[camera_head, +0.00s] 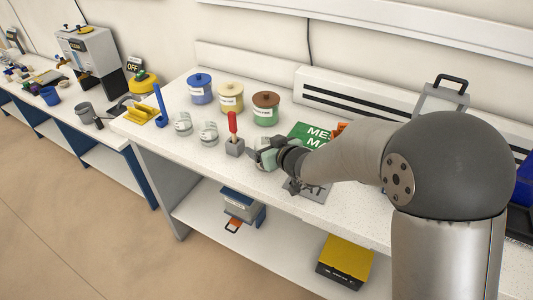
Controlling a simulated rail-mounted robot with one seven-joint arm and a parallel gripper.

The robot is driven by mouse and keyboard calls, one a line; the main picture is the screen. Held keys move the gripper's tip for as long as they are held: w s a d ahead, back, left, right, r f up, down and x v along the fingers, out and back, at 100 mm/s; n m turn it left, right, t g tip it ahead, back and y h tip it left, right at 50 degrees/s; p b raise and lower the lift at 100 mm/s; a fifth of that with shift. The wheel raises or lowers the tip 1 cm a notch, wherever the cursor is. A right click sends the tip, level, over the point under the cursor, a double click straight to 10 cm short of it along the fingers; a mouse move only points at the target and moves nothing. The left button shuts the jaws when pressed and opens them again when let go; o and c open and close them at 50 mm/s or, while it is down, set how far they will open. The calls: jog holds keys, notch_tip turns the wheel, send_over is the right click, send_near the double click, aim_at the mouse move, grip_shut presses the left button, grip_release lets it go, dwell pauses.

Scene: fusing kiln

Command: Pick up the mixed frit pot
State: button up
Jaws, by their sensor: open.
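Three lidded pots with white labels stand in a row at the back of the bench: a blue pot (200,90), a cream pot (230,99) and a green pot with a brown lid (266,111). Their labels are too small to read, so I cannot tell which one is the mixed frit pot. My gripper (262,156) is open, low over the bench in front of the green pot and apart from all three. A pale greenish thing shows at the fingers, partly hidden; I cannot tell whether it is between them.
Two small glass jars (183,125) (208,133) and a grey block with a red handle (235,142) stand left of my gripper. A yellow stand (147,116) with a blue upright is further left. A green sign (309,134) lies right, partly behind my arm.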

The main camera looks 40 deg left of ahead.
jog(key=c, duration=1.1)
jog(key=shift+c, duration=0.2)
